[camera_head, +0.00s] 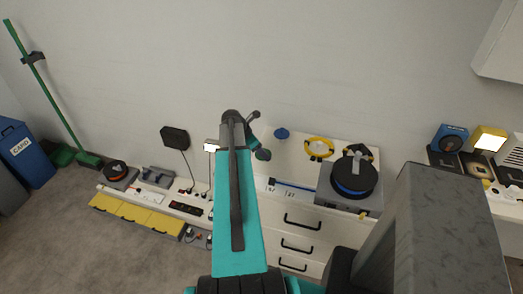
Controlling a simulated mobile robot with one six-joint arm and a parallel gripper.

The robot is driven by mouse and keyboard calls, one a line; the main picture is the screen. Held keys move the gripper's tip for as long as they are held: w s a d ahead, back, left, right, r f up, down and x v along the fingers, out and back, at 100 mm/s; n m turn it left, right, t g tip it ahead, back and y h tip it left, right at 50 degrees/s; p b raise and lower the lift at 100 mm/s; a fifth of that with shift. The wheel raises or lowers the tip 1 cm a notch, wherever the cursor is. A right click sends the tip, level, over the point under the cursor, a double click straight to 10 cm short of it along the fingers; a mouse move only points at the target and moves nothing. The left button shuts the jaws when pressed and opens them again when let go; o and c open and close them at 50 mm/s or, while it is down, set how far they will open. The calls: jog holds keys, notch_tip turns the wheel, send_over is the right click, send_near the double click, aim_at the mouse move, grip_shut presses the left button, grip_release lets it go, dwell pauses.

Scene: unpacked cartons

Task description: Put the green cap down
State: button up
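My teal arm reaches up the middle of the view, away from me. At its far end are small dark parts that seem to belong to my gripper (258,135), over the back of the white drawer cabinet (327,234). The fingertips are too small and partly hidden by my arm to tell whether they are open or shut, or whether they hold anything. I cannot make out a green cap for certain. A small dark blue object (282,133) shows just right of the arm's end, apart from it.
On the cabinet, a grey box (332,199) carries a black and blue round device (354,177); a yellow ring (319,148) is behind. Left, a low white bench (170,199) holds power strips and small devices. A green pole (43,75) and blue bin (24,151) stand far left.

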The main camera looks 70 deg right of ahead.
jog(key=shift+f, duration=0.1)
jog(key=o, duration=1)
jog(key=shift+b+v, duration=1.05)
jog(key=shift+v, duration=5.1)
